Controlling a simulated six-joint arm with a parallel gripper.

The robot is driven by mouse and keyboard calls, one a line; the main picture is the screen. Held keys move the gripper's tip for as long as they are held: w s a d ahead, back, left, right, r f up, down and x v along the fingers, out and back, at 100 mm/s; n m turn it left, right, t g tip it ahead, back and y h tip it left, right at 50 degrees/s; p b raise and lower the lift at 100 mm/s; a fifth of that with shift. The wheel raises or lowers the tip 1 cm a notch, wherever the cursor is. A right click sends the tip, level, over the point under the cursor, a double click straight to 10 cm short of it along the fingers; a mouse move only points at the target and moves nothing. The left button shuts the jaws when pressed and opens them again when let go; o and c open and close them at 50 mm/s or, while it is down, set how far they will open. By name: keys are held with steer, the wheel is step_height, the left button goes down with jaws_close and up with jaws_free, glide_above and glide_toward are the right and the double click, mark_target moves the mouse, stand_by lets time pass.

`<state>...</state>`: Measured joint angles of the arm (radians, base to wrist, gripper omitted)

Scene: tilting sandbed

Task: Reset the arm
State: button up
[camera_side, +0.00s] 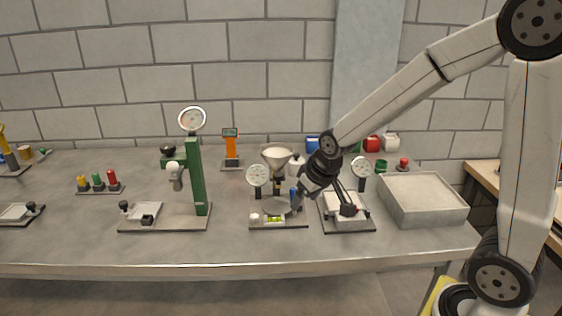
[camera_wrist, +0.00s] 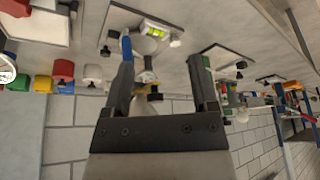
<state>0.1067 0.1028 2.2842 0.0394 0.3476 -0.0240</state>
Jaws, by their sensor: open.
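My gripper (camera_side: 324,206) hangs low over the bench in the side view, at the small stations right of the middle. In the wrist view my gripper (camera_wrist: 165,58) has its two dark fingers spread wide, and no object is clearly held between them. A blue upright piece (camera_wrist: 126,48) shows at the tip of the left finger there; I cannot tell whether they touch. In the side view my gripper partly hides a station with a pale block and dark base plate (camera_side: 350,228). Left of it is a station with a funnel (camera_side: 276,158) and a bubble level (camera_wrist: 154,28).
A grey open box (camera_side: 425,205) stands right of my gripper. A green press with a round dial (camera_side: 197,165) stands to the left. An orange post (camera_side: 231,146) and red and white containers (camera_side: 391,143) stand behind. The bench's front edge (camera_side: 230,268) is clear.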

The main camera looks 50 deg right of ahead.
steer(key=s+a+f+g, duration=0.1)
steer(key=s+a+f, duration=0.1)
steer(key=s, duration=0.3)
steer(key=s+a+f+n+g, duration=0.1)
steer(key=s+a+f, duration=0.1)
steer(key=s, duration=0.3)
steer(key=shift+s+f, duration=0.2)
steer(key=shift+f, duration=0.1)
